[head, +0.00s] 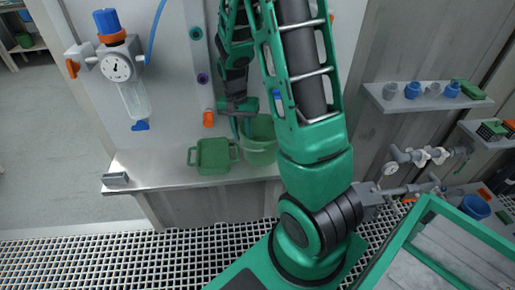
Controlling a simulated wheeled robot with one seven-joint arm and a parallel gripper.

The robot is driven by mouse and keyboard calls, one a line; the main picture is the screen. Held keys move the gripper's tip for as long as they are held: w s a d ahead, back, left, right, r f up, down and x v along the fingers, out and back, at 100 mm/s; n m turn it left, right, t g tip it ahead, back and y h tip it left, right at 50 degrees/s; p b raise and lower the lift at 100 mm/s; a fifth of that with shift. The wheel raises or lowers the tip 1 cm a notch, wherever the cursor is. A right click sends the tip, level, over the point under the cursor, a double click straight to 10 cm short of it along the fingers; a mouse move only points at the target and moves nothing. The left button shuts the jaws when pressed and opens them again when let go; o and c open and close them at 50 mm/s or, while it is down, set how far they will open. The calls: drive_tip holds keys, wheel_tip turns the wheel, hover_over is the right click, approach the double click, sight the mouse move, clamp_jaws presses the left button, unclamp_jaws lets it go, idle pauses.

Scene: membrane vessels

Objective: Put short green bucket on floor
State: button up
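A lighter green round bucket (259,148) stands on the metal shelf (150,165) in the head view, partly hidden by my arm. A darker green squarish container (212,156) with side handles stands just left of it. I cannot tell for sure which one is the short bucket. My gripper (239,132) points down at the left rim of the lighter bucket. Its fingers overlap that rim in the picture; whether they touch or grip it is unclear.
A small grey block (116,178) lies at the shelf's left end. A gauge and filter unit (120,68) hangs on the panel. Grating floor (100,258) lies in front. A right wall shelf (425,100) holds blue and green items. A green-framed case (440,250) stands at lower right.

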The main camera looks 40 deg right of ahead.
drive_tip(key=shift+c, duration=0.2)
clamp_jaws()
drive_tip(key=shift+r, duration=0.1)
